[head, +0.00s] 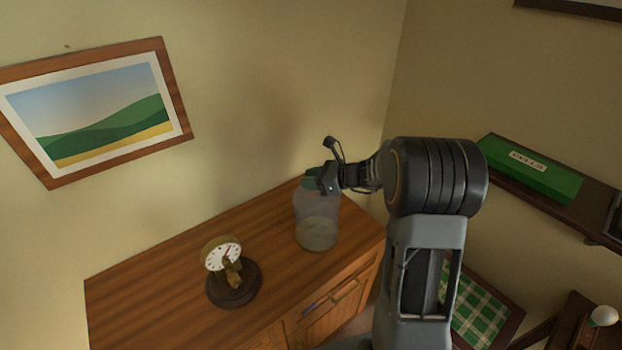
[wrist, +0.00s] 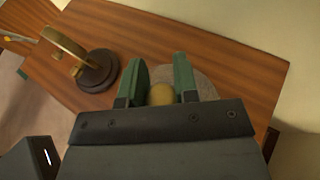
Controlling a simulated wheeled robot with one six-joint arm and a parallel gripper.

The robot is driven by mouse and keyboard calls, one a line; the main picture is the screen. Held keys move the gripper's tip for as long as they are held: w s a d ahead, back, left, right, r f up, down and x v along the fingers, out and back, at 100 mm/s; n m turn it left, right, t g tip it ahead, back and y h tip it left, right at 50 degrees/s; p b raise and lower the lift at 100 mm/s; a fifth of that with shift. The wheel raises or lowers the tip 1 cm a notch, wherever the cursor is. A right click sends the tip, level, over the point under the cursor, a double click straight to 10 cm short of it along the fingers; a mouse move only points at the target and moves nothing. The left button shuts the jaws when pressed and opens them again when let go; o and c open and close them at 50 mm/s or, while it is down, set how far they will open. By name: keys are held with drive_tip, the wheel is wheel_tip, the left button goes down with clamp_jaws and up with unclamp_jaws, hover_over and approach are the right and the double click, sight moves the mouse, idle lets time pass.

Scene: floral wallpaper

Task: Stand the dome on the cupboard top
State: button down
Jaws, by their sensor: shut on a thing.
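The clear glass dome (head: 316,222) is upright at the right part of the wooden cupboard top (head: 150,300). I cannot tell whether its rim touches the wood or hangs just above it. My gripper (head: 318,181) is at the dome's top. In the wrist view, its green fingers (wrist: 160,78) are shut on the dome's round brass knob (wrist: 161,95). The glass dome (wrist: 204,86) shows faintly around and beyond the fingers, and its near side is hidden by my gripper.
A small brass clock on a dark round base (head: 235,285) stands uncovered on the cupboard top, left of the dome. A shelf with a green box (head: 530,168) is on the right wall. A framed picture (head: 95,110) hangs at left. Bare wood lies between the clock and dome.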

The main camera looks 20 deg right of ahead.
drive_tip(key=c, duration=0.9)
unclamp_jaws()
drive_tip(key=shift+o, duration=0.2)
drive_tip(key=b+v, duration=0.1)
drive_tip(key=v, duration=1)
drive_tip(key=s+a+n+g+h, duration=0.1)
drive_tip(key=s+a+n+h, duration=0.2)
drive_tip(key=s+n, duration=0.6)
drive_tip(key=s+a+n+g+h, duration=0.2)
drive_tip(key=s+n+h, duration=0.6)
drive_tip(key=n, duration=0.8)
drive_tip(key=s+a, duration=0.1)
drive_tip(key=a, duration=0.1)
drive_tip(key=shift+a+f+g, duration=0.3)
drive_tip(key=shift+a+f, duration=0.05)
drive_tip(key=shift+f, duration=0.05)
